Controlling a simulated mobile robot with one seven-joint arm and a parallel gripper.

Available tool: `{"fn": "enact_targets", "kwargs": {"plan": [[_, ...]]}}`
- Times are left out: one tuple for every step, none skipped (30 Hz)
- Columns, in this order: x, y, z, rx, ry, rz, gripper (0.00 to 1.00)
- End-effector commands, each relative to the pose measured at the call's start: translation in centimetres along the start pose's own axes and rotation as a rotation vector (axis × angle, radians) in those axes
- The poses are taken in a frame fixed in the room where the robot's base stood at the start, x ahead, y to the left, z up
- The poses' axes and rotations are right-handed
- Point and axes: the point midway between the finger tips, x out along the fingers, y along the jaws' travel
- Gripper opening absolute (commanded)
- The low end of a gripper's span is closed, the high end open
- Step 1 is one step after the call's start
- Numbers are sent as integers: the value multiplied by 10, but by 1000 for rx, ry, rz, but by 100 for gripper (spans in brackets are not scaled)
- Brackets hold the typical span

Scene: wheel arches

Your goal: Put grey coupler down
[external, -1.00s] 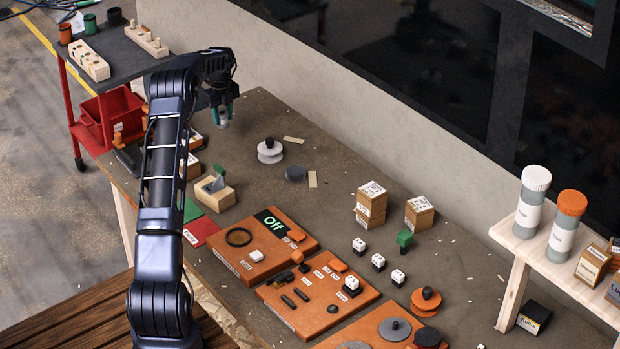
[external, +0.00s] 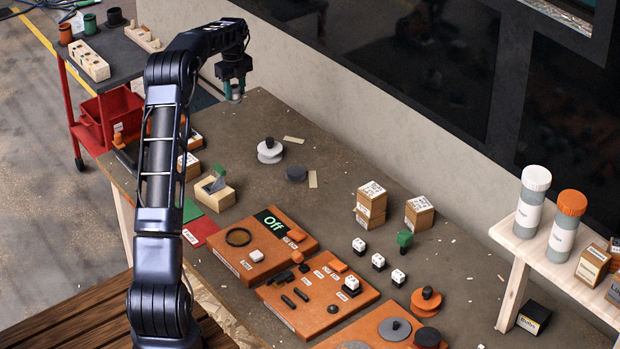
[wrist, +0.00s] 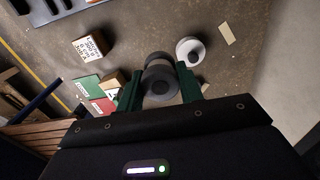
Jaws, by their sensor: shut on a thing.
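The grey coupler (wrist: 160,80) is held between the green fingers of my gripper (wrist: 160,92) in the wrist view. In the external view my gripper (external: 234,92) points down above the far left part of the brown workbench (external: 330,160), and the coupler (external: 235,97) shows only as a small grey piece between the fingers. It is in the air, apart from the bench top. The fingers hide part of it.
A wooden block with a green-handled piece (external: 215,190) lies nearer. Orange boards (external: 262,245) fill the front. Bare bench surrounds the spool.

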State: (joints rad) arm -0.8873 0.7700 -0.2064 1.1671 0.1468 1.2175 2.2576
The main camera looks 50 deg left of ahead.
Motion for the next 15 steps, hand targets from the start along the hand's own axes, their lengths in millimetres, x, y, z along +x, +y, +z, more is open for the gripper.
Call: {"fn": "enact_targets", "kwargs": {"plan": [[-3, 0, -19, 4, 1, 1, 15], [-3, 1, -30, 5, 1, 0, 15], [-3, 2, -43, 4, 1, 0, 15], [-4, 4, -53, 4, 1, 0, 15], [-3, 5, -63, 4, 1, 0, 15], [-4, 7, -77, 4, 1, 1, 15], [-3, 9, -88, 4, 1, 1, 15], [-3, 11, -98, 5, 1, 1, 15], [-3, 14, -112, 5, 1, 1, 15], [-2, 16, -122, 4, 0, 1, 15], [-2, 19, -132, 5, 0, 2, 15], [-2, 23, -144, 4, -1, 1, 15], [-1, 26, -152, 3, -1, 2, 15], [0, 28, -160, 4, -1, 3, 15], [1, 32, -170, 4, -1, 3, 15]]}}
